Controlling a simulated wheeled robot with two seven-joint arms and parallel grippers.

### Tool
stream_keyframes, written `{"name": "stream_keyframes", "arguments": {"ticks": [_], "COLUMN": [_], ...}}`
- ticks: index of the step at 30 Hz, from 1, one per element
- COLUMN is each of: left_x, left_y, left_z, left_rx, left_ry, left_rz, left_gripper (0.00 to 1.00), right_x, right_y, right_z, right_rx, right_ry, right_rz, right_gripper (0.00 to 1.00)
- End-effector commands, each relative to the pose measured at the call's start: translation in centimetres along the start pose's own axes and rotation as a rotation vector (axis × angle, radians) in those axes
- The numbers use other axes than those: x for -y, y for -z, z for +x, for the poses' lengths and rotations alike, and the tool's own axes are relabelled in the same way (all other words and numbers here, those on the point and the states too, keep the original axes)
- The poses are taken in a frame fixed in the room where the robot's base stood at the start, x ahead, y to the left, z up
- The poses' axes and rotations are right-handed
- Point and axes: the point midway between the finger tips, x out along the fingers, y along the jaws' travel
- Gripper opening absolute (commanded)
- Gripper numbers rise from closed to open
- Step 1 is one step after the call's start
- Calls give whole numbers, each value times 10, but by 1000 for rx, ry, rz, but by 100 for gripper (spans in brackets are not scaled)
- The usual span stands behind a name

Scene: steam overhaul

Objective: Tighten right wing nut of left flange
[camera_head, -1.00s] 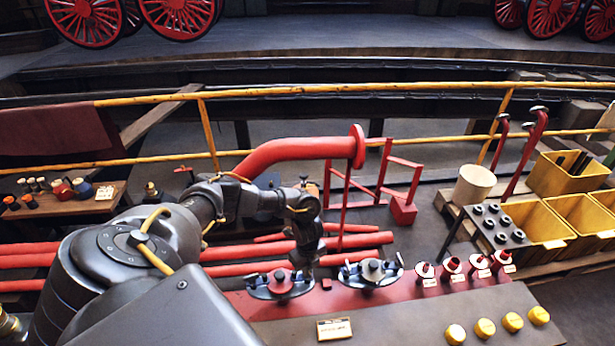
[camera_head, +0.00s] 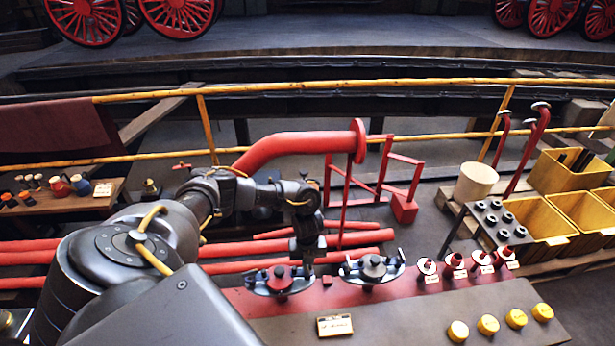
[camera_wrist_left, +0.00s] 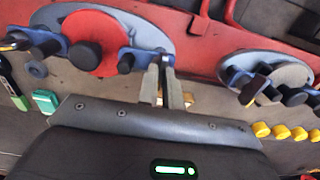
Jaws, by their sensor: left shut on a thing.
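The left flange (camera_head: 270,285) lies on the red-topped bench, with a grey-blue plate and a red disc with a dark knob at its middle. In the left wrist view the flange (camera_wrist_left: 105,12) is at upper left. Its blue right wing nut (camera_wrist_left: 131,54) sits beside a dark stud, and its left wing nut (camera_wrist_left: 45,47) is on the opposite side. My left gripper (camera_head: 304,272) points down at the flange's right side; its fingers (camera_wrist_left: 163,65) are shut on the outer end of the right wing nut. My right gripper is out of view.
A second flange (camera_head: 371,276) stands close on the right. Red-based fittings (camera_head: 453,262) and yellow caps (camera_head: 488,325) are farther right. A label plate (camera_head: 335,326) lies in front. A red pipe (camera_head: 290,150) arches behind my arm.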

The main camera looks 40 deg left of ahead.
Motion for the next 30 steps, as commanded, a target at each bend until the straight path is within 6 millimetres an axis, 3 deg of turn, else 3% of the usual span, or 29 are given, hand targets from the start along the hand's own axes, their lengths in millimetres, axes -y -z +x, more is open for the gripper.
{"name": "stream_keyframes", "arguments": {"ticks": [9,10,15,24,30], "left_x": [0,0,0,0,1], "left_y": [-1,-1,-1,0,-1], "left_z": [-1,-1,-1,-4,-32], "left_rx": [1,1,1,1,3], "left_ry": [1,1,1,1,3], "left_rz": [1,1,0,0,2], "left_gripper": [0,11,29,29,29], "right_x": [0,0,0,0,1], "right_y": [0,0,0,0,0], "right_z": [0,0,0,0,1], "right_rx": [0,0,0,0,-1], "right_ry": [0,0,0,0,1], "right_rz": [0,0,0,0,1], "right_gripper": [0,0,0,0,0]}}
